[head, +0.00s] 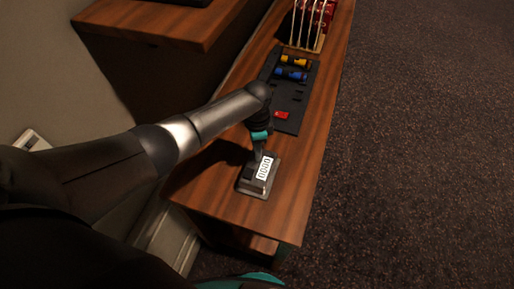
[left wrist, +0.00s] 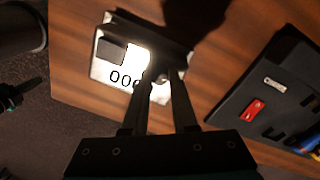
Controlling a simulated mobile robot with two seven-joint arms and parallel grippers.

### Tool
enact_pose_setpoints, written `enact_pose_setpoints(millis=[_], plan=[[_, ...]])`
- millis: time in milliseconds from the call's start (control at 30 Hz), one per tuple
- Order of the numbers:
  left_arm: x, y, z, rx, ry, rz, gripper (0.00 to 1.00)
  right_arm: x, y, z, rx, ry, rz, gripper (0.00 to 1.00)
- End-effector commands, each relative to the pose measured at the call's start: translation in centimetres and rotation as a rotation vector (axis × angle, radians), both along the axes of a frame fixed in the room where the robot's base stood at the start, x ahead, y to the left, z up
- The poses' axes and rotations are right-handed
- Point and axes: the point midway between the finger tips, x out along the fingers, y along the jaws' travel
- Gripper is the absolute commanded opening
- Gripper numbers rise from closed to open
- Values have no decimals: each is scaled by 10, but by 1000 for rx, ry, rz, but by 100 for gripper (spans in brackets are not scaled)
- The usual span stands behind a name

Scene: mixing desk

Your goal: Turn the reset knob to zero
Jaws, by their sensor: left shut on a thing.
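The counter box (head: 249,185) is a small dark unit with a white number display (head: 265,168), on the wooden desk near its front end. The display reads zeros in the head view; in the left wrist view the display (left wrist: 120,78) shows zeros at its left and is partly covered by my finger. My left gripper (head: 257,156) reaches down to the box's far side. In the left wrist view the left gripper (left wrist: 159,80) has its fingers close together at the box's edge, shut on the reset knob, which is mostly hidden between the fingertips.
A black panel (head: 291,98) with a red switch (head: 282,115), a blue cylinder (head: 291,74) and a yellow cylinder (head: 296,61) lies farther along the desk (head: 215,184). A rack with red items (head: 318,15) stands beyond. A higher wooden shelf (head: 150,22) is at upper left.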

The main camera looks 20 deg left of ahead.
Motion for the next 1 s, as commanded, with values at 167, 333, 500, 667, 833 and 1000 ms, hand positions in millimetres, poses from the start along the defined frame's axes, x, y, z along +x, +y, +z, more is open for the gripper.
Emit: enact_pose_setpoints(millis=[167,333,500,667,833,1000], plan=[[0,0,0,0,0,-168,0,0,0,0,0,0,0,0],[0,-1,0,-1,0,-327,0,0,0,0,0,0,0,0],[0,-1,0,-1,0,-469,0,0,0,-1,0,0,0,0],[0,-1,0,-1,0,-577,0,0,0,-2,0,0,0,0],[0,-1,0,-2,0,-662,0,0,0,-2,0,0,0,0],[0,-1,0,-2,0,-709,0,0,0,-2,0,0,0,0]])
